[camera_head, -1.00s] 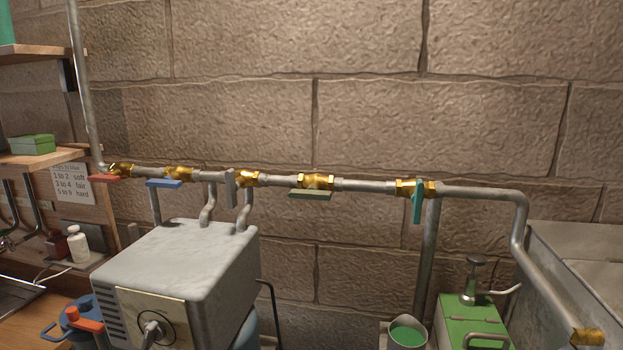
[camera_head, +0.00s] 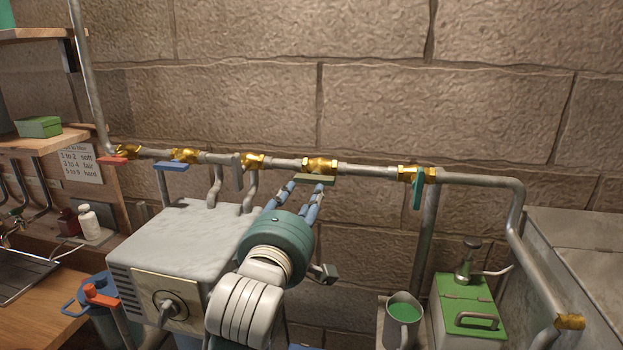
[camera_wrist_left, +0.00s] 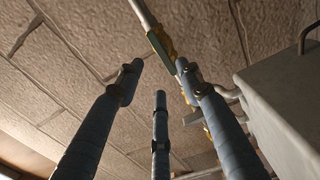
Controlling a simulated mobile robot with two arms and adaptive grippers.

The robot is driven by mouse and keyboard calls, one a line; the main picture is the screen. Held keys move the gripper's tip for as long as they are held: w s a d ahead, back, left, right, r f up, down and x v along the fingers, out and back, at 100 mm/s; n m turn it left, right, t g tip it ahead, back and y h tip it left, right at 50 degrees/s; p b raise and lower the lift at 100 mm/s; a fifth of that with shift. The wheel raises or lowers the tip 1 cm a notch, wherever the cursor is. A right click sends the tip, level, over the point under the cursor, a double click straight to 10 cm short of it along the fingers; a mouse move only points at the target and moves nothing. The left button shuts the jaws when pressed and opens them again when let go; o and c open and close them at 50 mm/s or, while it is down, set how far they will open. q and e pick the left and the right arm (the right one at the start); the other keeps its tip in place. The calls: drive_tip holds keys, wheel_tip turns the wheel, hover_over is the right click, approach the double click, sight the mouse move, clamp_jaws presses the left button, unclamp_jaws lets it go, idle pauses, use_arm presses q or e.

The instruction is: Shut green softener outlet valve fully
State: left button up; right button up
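A brass valve (camera_head: 319,166) with an olive-green lever (camera_head: 315,179) sits mid-pipe; the lever lies level, along the pipe. The same green lever shows in the left wrist view (camera_wrist_left: 157,48), beyond the fingertips. My left gripper (camera_head: 305,186) reaches up from below, its blue-grey fingertips just under the lever. In the left wrist view its three fingers (camera_wrist_left: 160,76) are spread with nothing between them. Contact with the lever cannot be told in the head view; the wrist view shows a gap. My right gripper is not in view.
On the same pipe are a red lever (camera_head: 112,161), a blue lever (camera_head: 172,166), a grey lever (camera_head: 237,172) and a hanging teal lever (camera_head: 417,191). A grey box (camera_head: 180,240) stands below left.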

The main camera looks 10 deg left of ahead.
sight(313, 180)
use_arm(q)
drive_tip(key=shift+w+p, duration=1.1)
drive_tip(key=shift+w, duration=3)
drive_tip(key=shift+c, duration=0.2)
drive_tip(key=shift+f, duration=0.1)
clamp_jaws()
